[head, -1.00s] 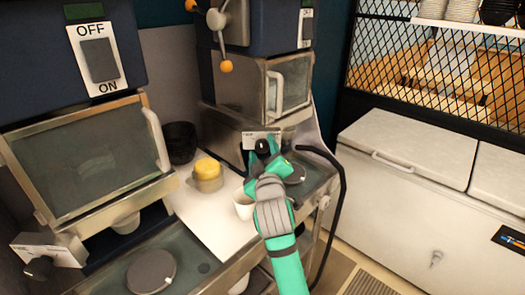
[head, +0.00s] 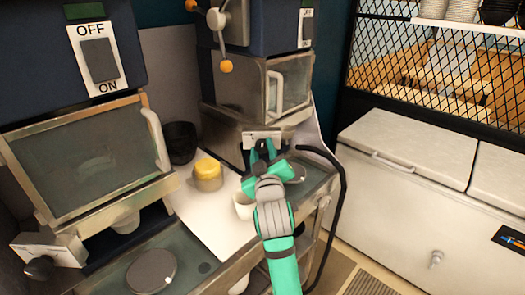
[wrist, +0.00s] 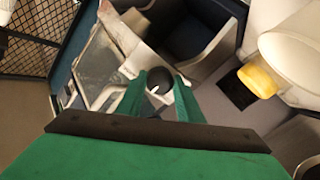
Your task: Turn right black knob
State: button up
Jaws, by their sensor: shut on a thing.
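The right black knob (wrist: 160,77) shows as a dark round shape with a white mark between my fingers in the wrist view. It sits on the front of the right machine (head: 241,85), below its glass-fronted box. My gripper (head: 262,152) reaches it from the front and is shut on it, one finger on each side. In the head view the fingers cover most of the knob. My gripper also shows in the wrist view (wrist: 160,88).
A left black knob (head: 38,267) is on the left machine. A yellow-lidded jar (head: 208,174) and a white cup (head: 243,206) stand between the machines. A black hose (head: 341,190) hangs to the right of my arm. A white chest (head: 405,150) stands farther right.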

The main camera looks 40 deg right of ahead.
jog(key=m, duration=0.5)
jog(key=shift+w+a+m, duration=0.1)
jog(key=shift+m, duration=0.2)
jog(key=shift+m+h, duration=0.3)
jog(key=shift+m, duration=1.3)
jog(key=o, duration=1)
jog(key=v, duration=1.1)
jog(key=shift+f, duration=0.15)
